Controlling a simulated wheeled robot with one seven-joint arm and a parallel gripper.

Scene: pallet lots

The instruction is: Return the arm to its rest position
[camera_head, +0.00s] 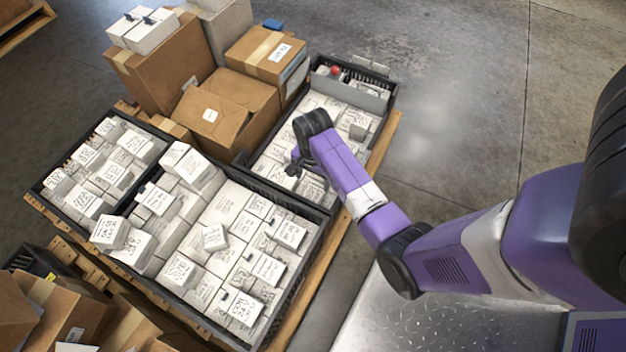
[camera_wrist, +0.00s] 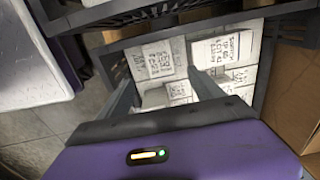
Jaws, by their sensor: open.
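My purple arm (camera_head: 340,165) reaches from the right over the far black crate (camera_head: 388,100). My gripper (camera_head: 295,165) hangs over the near part of that crate, close to its wall. In the wrist view my gripper (camera_wrist: 160,76) has its two dark fingers spread apart, with nothing held between them. White labelled boxes (camera_wrist: 157,60) lie beyond the fingers. The exact gap between the fingertips and the boxes cannot be told.
A large black crate (camera_head: 312,248) of white boxes stands nearer, with a smaller one (camera_head: 40,187) at left. Cardboard boxes (camera_head: 265,55) are stacked behind. The crates sit on a wooden pallet (camera_head: 385,140). Concrete floor (camera_head: 460,100) is clear at upper right.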

